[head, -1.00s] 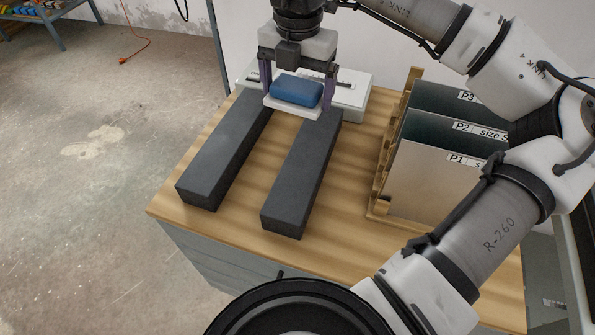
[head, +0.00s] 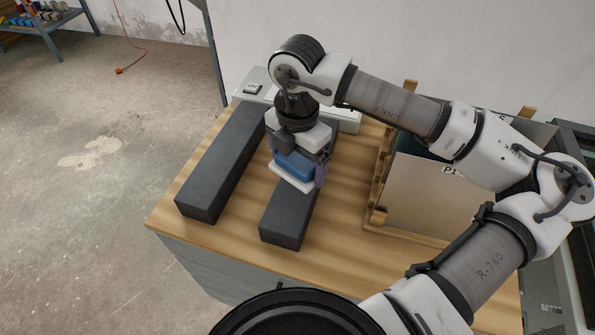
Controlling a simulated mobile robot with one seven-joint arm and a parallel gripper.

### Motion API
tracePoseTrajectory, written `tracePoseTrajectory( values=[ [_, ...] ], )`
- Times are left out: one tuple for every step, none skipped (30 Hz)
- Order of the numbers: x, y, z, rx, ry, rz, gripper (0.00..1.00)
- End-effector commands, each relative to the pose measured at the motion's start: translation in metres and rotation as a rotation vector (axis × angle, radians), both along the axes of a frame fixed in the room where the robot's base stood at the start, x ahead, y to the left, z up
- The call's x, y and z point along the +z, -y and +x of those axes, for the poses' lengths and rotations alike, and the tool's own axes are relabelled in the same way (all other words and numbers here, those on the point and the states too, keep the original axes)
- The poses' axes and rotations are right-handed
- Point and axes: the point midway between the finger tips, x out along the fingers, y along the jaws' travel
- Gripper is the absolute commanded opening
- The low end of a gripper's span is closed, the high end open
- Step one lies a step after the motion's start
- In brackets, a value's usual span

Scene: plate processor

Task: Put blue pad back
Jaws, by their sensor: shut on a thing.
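The blue pad (head: 294,166) has a white base (head: 288,180) under it. My gripper (head: 297,168) points down and is shut on the pad, with a purple finger showing at its right side. The pad is over the right one of two long dark grey blocks (head: 287,225). I cannot tell whether its base touches that block. The gripper and wrist hide the far part of the right block. The left dark block (head: 218,170) lies parallel to it and is bare.
A white-grey device with an ON label (head: 253,90) stands at the table's back, partly hidden by my arm. A wooden rack (head: 377,200) with upright plates, the front one labelled P1 (head: 425,200), stands at the right. Bare wooden tabletop (head: 245,205) shows between the blocks.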

Motion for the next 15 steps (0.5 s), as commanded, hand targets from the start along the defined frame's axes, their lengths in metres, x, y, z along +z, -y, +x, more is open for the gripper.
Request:
tracePoseTrajectory(
  values=[
    [-0.003,0.0,0.0,0.0,-0.002,0.001,0.69],
    [-0.005,0.0,0.0,-0.001,-0.001,0.001,0.69],
    [-0.008,0.0,0.0,-0.001,0.0,0.0,0.69],
    [-0.011,0.0,0.0,0.0,-0.001,0.0,0.69],
    [-0.015,0.0,-0.001,0.0,-0.003,0.001,0.69],
    [-0.021,0.0,-0.001,0.001,-0.003,0.001,0.69],
    [-0.026,0.0,-0.001,0.001,-0.004,0.001,0.69],
    [-0.031,0.0,-0.001,0.0,-0.003,0.001,0.69],
    [-0.037,0.0,-0.001,0.0,-0.003,0.003,0.69],
    [-0.04,0.0,0.0,0.0,-0.002,0.001,0.69],
    [-0.044,0.0,0.0,0.0,-0.002,0.001,0.69],
    [-0.047,0.0,0.0,0.0,-0.002,0.001,0.69],
    [-0.049,0.0,0.0,0.0,-0.001,0.001,0.69],
    [-0.05,0.0,0.0,0.0,0.0,0.0,0.69],
    [-0.05,0.0,0.0,0.0,0.001,-0.001,0.69]
  ],
)
